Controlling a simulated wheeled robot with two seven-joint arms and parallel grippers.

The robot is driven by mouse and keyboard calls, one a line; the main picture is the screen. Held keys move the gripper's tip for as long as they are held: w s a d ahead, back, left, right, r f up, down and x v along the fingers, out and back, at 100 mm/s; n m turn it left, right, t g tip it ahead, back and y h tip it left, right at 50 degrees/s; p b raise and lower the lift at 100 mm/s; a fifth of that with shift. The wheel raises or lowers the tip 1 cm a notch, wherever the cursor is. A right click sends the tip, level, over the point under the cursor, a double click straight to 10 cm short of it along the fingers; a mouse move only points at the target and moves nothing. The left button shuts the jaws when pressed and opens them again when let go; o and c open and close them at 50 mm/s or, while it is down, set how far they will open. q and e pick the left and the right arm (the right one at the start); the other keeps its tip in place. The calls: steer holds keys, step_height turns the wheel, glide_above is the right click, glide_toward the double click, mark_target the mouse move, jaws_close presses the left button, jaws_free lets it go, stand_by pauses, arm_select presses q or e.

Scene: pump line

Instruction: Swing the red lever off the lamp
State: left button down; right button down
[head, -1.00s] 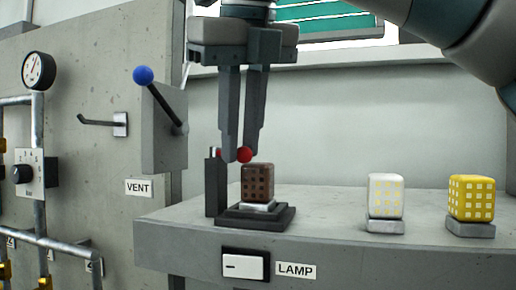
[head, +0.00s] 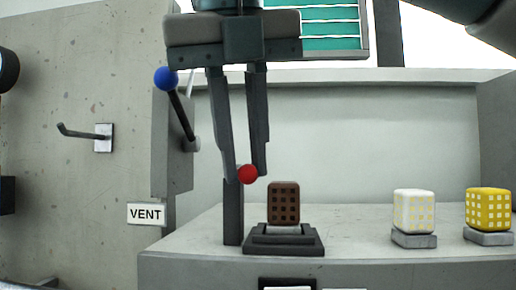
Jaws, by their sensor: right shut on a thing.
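The red lever shows as a round red knob (head: 248,174) near the top of a dark upright post (head: 233,212); its arm is mostly hidden behind the knob and fingers. My right gripper (head: 247,177) points down from above with its fingers shut on the knob. The lamp (head: 284,203), a dark brown block with a grid of small squares, stands on a stepped black base (head: 284,241) to the right of the post. The knob is left of the lamp and a little higher, clear of its top in this view. My left gripper is not in view.
A white lamp block (head: 414,210) and a yellow one (head: 488,206) stand on the bench to the right. A blue-knobbed lever (head: 166,79) sits on the wall at left above the VENT label (head: 146,214). The bench between brown and white blocks is clear.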

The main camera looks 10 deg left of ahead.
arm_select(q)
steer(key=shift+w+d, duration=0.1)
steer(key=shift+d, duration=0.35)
arm_select(e)
steer(key=c, duration=1.6)
jaws_free()
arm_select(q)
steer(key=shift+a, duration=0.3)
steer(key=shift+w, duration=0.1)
arm_select(e)
steer(key=shift+r, duration=0.1)
